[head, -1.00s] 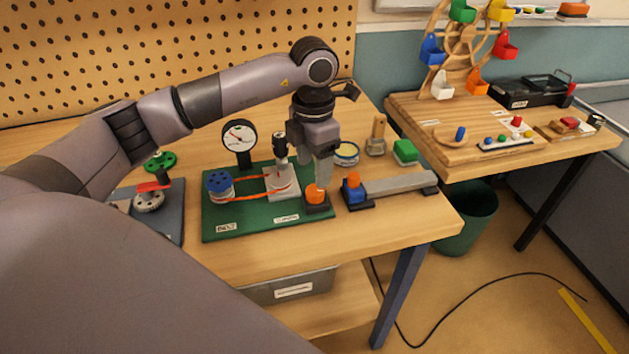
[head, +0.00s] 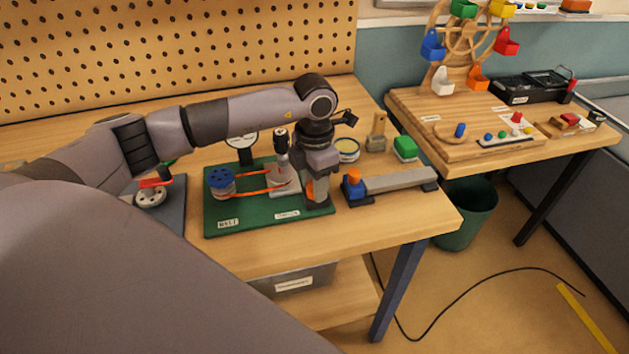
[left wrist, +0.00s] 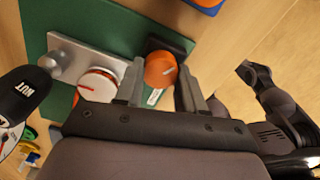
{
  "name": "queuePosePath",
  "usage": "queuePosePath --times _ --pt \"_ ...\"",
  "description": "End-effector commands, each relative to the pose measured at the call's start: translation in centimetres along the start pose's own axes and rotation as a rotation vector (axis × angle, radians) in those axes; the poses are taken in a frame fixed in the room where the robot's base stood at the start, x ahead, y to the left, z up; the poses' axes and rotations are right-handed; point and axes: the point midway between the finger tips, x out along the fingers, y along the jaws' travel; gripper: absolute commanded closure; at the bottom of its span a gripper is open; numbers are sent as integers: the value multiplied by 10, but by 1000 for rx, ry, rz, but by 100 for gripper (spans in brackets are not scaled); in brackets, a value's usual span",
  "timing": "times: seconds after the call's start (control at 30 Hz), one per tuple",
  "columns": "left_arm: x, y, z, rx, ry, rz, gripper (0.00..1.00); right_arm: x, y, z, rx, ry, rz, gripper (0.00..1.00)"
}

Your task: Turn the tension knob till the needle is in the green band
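The orange tension knob (head: 309,189) sits on a black block at the right end of the green board (head: 262,220). It also shows in the left wrist view (left wrist: 160,70). My left gripper (head: 316,195) points down at the knob, and its fingers (left wrist: 158,82) stand open on either side of it, close to its sides. I cannot tell if they touch it. The gauge (head: 243,137) at the back of the board is mostly hidden by my left arm in the head view, so its needle and green band cannot be read. My right gripper is not in view.
An orange belt (head: 250,191) links the blue pulley (head: 221,180) to the pale pulley (left wrist: 97,86) on a metal plate. A black-topped post (head: 281,140) stands close to my gripper. A blue block with a grey bar (head: 398,184) lies right of the board.

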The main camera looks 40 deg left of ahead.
Motion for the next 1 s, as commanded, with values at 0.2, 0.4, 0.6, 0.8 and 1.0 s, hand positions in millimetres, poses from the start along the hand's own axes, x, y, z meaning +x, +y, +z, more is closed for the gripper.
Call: queuePosePath --times 0.2,0.4,0.6,0.8,1.0 --pt "0 0 0 23 0 0 92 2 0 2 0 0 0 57" --pt "2 1 0 112 0 1 91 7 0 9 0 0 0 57" --pt "3 1 0 271 0 2 91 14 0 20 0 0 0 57" --pt "2 2 0 459 0 2 91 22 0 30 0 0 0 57" --pt "2 2 1 637 -1 1 91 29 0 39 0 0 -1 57"
